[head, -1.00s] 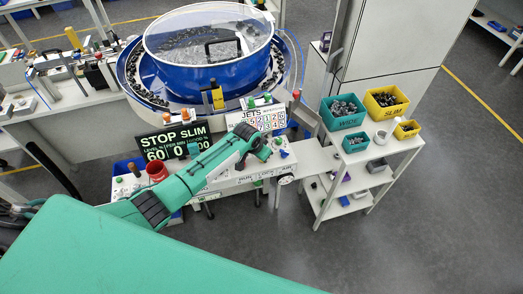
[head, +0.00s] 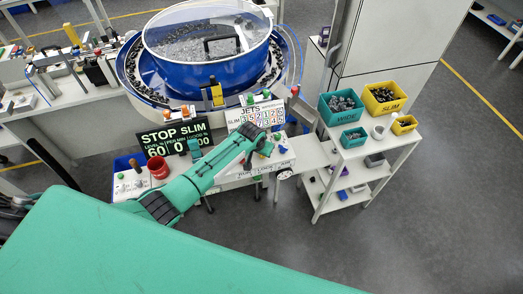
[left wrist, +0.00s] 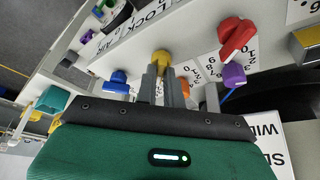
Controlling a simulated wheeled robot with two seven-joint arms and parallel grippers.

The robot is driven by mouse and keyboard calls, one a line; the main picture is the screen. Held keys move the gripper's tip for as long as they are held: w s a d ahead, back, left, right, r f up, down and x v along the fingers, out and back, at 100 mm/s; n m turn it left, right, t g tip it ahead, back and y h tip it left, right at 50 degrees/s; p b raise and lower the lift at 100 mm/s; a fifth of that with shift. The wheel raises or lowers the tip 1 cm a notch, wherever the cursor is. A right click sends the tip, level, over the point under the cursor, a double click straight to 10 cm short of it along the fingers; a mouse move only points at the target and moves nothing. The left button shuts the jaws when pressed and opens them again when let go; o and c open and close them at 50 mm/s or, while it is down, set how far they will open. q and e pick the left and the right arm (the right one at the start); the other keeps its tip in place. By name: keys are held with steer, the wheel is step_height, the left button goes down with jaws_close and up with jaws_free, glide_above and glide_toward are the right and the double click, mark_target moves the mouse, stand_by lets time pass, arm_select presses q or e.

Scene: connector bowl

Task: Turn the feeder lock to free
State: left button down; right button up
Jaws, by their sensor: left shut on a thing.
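A yellow knob (left wrist: 161,58) stands on the white control panel in the left wrist view, next to the printed word LOCK (left wrist: 150,18). My left gripper (left wrist: 161,72) is shut on this knob, with its two grey fingers on either side. The fingers hide part of the knob, and I cannot read its setting. In the head view my left arm reaches across to the panel under the JETS board (head: 256,116); its fingertips are hidden there. My right gripper is in neither view.
Near the gripper are a blue knob (left wrist: 117,80), a red knob (left wrist: 236,35) and a purple knob (left wrist: 233,75). A blue feeder bowl (head: 208,70) stands behind the panel. The STOP SLIM display (head: 176,138) and a red cup (head: 158,168) are left of the arm; a bin shelf (head: 362,150) is right.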

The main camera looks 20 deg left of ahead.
arm_select(q)
steer(key=c, duration=1.5)
jaws_free()
steer(key=shift+r, duration=0.1)
steer(key=shift+r, duration=0.1)
steer(key=b+v, duration=0.3)
steer(key=v, duration=1)
steer(key=shift+s+r+b, duration=0.15)
steer(key=shift+r+b, duration=0.15)
steer(key=shift+b, duration=0.05)
